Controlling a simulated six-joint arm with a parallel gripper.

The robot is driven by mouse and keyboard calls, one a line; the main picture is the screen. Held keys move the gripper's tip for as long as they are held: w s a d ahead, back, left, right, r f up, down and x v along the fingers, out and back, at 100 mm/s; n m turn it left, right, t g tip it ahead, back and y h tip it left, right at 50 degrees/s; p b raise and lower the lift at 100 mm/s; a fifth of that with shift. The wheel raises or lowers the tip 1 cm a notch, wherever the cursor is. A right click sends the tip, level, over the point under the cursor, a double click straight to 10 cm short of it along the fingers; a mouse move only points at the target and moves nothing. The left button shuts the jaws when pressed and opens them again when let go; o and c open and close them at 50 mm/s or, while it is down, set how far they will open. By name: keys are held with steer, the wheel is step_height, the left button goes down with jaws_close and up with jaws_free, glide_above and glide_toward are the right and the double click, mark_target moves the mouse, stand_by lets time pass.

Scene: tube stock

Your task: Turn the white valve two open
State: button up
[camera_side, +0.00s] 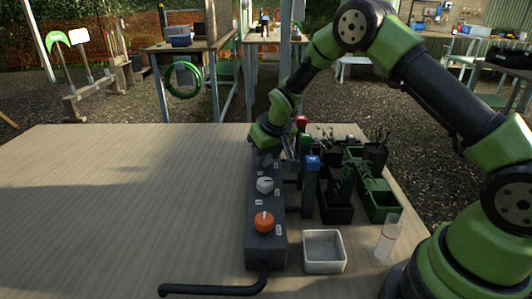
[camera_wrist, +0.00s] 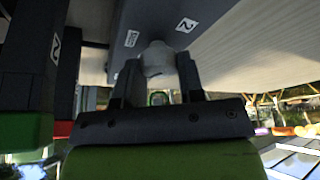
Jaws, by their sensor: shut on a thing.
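White valve two is a pale knob (camera_wrist: 156,57) on the dark manifold (camera_wrist: 205,12); in the wrist view a "2" label is beside it. My gripper (camera_wrist: 157,72) is shut on this knob, one finger on each side. In the side view my gripper (camera_side: 266,152) is low over the far end of the manifold (camera_side: 254,236), and the held knob is mostly hidden and shaded there. A second pale valve (camera_side: 265,185) stands nearer on the same manifold. The handle's exact angle cannot be told.
An orange valve (camera_side: 263,222) is at the manifold's near end. Blue-topped (camera_side: 312,163) and red-topped (camera_side: 301,122) posts and dark green planters (camera_side: 382,205) crowd the right. A grey tray (camera_side: 323,267) and a clear tube (camera_side: 387,240) stand in front. The table's left is clear.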

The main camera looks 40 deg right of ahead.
steer(key=o, duration=0.9)
steer(key=v, duration=1)
